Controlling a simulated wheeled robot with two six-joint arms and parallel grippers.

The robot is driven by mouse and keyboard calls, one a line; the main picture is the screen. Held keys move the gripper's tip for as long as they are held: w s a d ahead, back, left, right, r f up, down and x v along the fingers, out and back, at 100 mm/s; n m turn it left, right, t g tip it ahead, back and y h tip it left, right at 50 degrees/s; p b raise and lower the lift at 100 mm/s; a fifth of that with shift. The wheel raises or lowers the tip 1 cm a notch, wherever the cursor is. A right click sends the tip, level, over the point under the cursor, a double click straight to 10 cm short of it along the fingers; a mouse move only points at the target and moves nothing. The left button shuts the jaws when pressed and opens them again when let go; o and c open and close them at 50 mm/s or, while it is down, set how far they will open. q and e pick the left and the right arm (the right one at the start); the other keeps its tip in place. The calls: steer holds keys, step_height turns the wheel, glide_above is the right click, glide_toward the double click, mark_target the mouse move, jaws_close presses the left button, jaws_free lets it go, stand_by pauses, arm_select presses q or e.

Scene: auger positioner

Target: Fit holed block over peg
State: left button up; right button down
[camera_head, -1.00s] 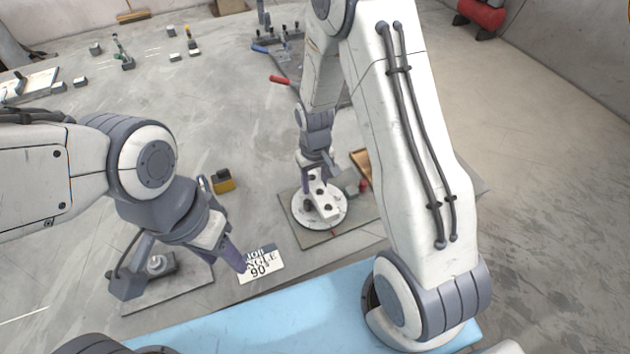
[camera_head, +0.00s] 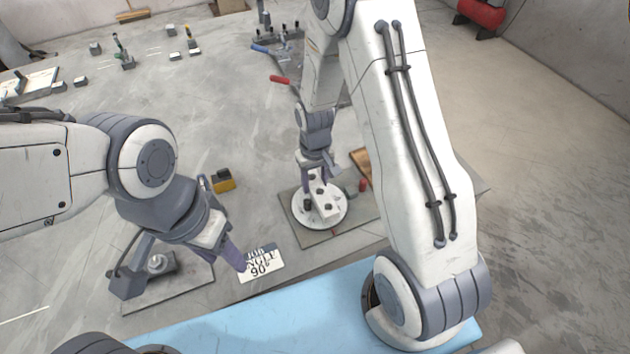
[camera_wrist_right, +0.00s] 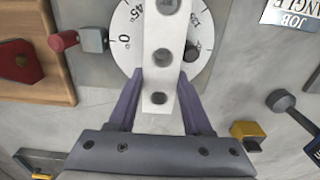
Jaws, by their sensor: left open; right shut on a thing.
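The white holed block (camera_wrist_right: 163,85) is a long bar with several round holes in a row. It lies across the round white dial (camera_wrist_right: 125,40), which has angle numbers on its face. It also shows in the head view (camera_head: 321,190). My right gripper (camera_wrist_right: 160,90) is shut on its near end; it comes down from above in the head view (camera_head: 317,172). A dark round peg-like knob (camera_wrist_right: 190,52) stands on the dial beside the bar. Whether a peg sits inside a hole I cannot tell. My left gripper (camera_head: 226,258) is open and empty above the floor.
A small grey block (camera_wrist_right: 95,39) and a red cylinder (camera_wrist_right: 62,40) are beside the dial, near a wooden board (camera_wrist_right: 30,60). A yellow-black block (camera_head: 222,182) and a job angle card (camera_head: 262,262) lie left of the dial plate (camera_head: 310,238). A fixture plate (camera_head: 185,291) is under my left arm.

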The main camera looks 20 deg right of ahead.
mark_target(315, 183)
steer(key=shift+r, duration=0.1)
steer(key=shift+f+b, duration=0.9)
steer(key=shift+f, duration=0.55)
stand_by(0.4)
steer(key=shift+c, duration=1.2)
jaws_free()
steer(key=shift+f, duration=0.1)
step_height(315, 183, up, 11)
steer(key=shift+f, duration=0.2)
